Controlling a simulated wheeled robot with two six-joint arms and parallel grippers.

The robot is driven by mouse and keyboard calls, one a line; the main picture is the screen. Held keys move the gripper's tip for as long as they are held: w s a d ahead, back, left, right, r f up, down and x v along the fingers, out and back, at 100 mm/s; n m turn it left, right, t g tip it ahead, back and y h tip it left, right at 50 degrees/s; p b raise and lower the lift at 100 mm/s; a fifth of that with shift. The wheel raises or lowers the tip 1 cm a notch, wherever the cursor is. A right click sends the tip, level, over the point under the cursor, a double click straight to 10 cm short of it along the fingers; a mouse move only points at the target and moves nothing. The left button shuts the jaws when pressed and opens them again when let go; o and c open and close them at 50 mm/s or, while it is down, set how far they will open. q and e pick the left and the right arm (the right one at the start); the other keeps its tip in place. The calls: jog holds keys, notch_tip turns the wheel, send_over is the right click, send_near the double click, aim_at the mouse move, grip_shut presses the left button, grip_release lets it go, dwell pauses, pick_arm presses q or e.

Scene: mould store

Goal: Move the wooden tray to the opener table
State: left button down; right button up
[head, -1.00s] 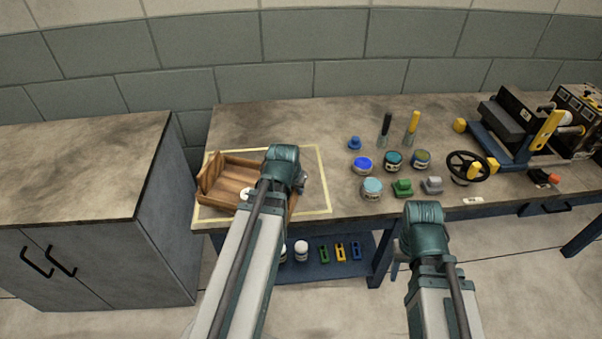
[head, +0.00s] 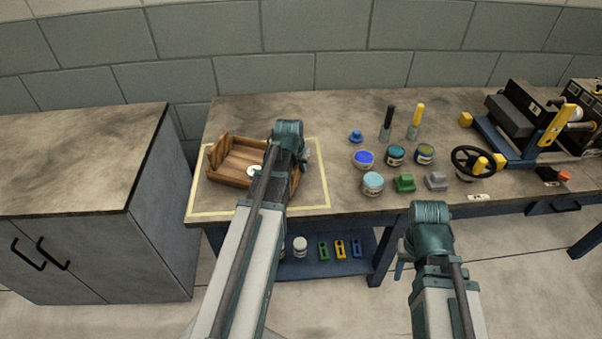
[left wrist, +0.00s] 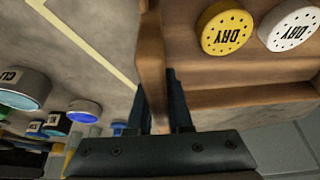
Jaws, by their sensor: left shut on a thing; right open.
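The wooden tray (head: 232,164) is over the yellow taped outline on the bench's left end in the head view. A white disc (head: 254,171) shows in it. In the left wrist view the tray (left wrist: 240,70) holds a yellow disc (left wrist: 226,28) and a white disc (left wrist: 290,25), both marked DRY. My left gripper (left wrist: 165,105) is shut on the tray's side wall, one finger on each face. In the head view my arm hides part of the tray's right side. My right gripper (head: 401,264) is open in front of the bench. I cannot tell which table is the opener table.
A grey cabinet (head: 85,150) stands at left, with a narrow gap between. Jars stand on the lower shelf.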

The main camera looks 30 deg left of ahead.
pick_arm(q)
jog(key=shift+f, duration=0.55)
jog(key=shift+r, duration=0.1)
pick_arm(e)
jog(key=shift+d+f, duration=0.1)
jog(key=shift+f, duration=0.35)
jog(key=shift+f, duration=0.1)
pick_arm(q)
jog(key=c, duration=1.3)
grip_release()
jog(key=shift+f, duration=0.2)
jog(key=o, duration=0.5)
jog(key=shift+r, duration=0.1)
jog(key=shift+c, duration=0.2)
jog(key=p+v, duration=1.1)
jog(key=v, duration=0.1)
jog(key=shift+r, duration=0.15)
pick_arm(e)
notch_tip(320, 180, up, 11)
jog(key=shift+r, duration=0.2)
